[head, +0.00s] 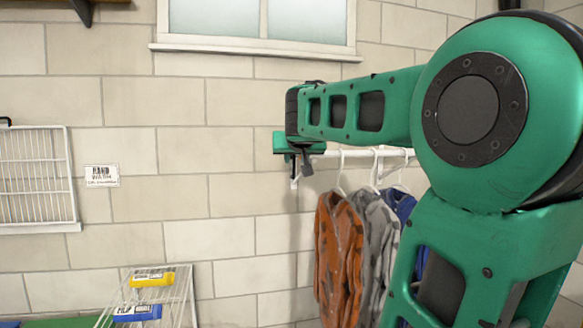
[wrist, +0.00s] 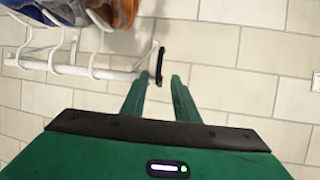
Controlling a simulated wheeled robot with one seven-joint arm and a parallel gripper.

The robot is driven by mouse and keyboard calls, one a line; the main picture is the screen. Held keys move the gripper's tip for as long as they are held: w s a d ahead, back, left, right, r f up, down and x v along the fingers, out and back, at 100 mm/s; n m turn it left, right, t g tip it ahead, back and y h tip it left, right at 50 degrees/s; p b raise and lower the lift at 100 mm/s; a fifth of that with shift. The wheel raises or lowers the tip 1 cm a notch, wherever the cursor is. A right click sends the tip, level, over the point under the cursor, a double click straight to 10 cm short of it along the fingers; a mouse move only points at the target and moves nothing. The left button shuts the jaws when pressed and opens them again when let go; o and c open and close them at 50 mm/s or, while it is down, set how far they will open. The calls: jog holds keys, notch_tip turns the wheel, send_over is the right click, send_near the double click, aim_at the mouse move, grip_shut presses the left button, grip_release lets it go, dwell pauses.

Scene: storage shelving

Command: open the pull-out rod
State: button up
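The white pull-out rod (head: 335,153) runs along the brick wall with clothes hanging from it. In the wrist view the rod (wrist: 100,72) comes in from the left and ends at a dark upright end piece (wrist: 160,63). In the head view my gripper (head: 301,168) is at the rod's left end, and my arm hides part of that area.
An orange shirt (head: 338,245), a grey shirt (head: 378,245) and a blue garment hang below the rod on white hangers. A white wire rack (head: 180,290) with yellow and blue items stands lower left. A wire grid panel (head: 35,180) is at far left.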

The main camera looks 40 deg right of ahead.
aim_at(294, 163)
jog(key=x, duration=0.7)
jog(key=r+x, duration=0.1)
jog(key=x, duration=0.2)
jog(key=shift+w+d+f, duration=0.1)
jog(key=shift+w+d, duration=0.3)
jog(key=shift+d, duration=0.1)
